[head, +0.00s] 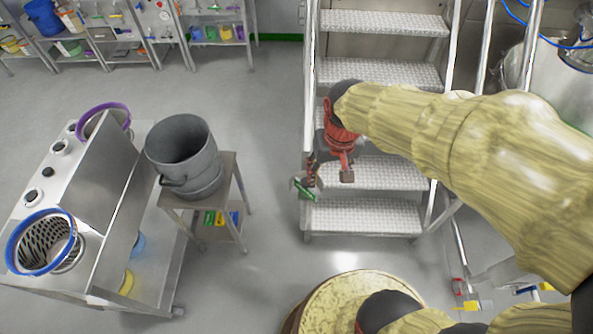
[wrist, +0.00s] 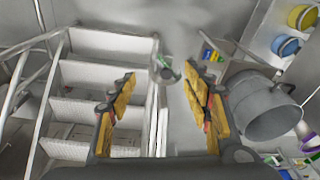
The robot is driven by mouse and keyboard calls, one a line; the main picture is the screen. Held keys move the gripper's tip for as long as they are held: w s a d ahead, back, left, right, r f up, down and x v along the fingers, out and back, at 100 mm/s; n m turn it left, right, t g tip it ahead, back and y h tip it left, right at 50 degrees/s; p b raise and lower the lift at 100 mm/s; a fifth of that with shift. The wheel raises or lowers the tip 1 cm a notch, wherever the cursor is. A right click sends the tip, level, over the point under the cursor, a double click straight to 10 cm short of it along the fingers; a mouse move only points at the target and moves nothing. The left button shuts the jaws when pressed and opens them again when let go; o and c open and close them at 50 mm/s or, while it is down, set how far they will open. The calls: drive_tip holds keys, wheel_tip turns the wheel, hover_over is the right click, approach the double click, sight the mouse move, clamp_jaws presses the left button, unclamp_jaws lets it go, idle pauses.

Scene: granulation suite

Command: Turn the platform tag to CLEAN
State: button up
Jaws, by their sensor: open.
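The platform tag (head: 304,190) is a small plate with a green face showing, at the lower left side of the metal steps. In the wrist view the tag (wrist: 165,73) is small, grey and green, and appears between my fingertips; its wording is too small to read. My gripper (head: 330,172) is open over the lower left part of the steps, close to the tag in the head view. In the wrist view my gripper (wrist: 159,78) has two yellow-padded fingers spread wide with nothing between the pads. I cannot tell the exact gap to the tag.
The metal steps (head: 372,202) and their rails stand behind and beside my gripper. A grey pot (head: 184,150) sits on a small stand to the left, with a steel bench (head: 110,215) beyond. A round drum lid (head: 345,300) is at the front. Floor between is clear.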

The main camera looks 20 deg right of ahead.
drive_tip(key=w+f+m+g+p, duration=0.1)
drive_tip(key=w+f+g+p, duration=0.15)
drive_tip(key=w+p, duration=0.35)
drive_tip(key=m+p, duration=0.4)
drive_tip(key=p, duration=0.3)
hover_over(306, 181)
drive_tip(key=shift+t, duration=0.35)
wheel_tip(306, 181, down, 14)
drive_tip(key=shift+s+r, duration=0.1)
drive_tip(key=shift+r, duration=0.05)
wheel_tip(306, 181, down, 8)
drive_tip(key=shift+r, duration=0.15)
drive_tip(key=shift+c, duration=1.1)
drive_tip(key=c, duration=0.9)
drive_tip(key=shift+c, duration=0.2)
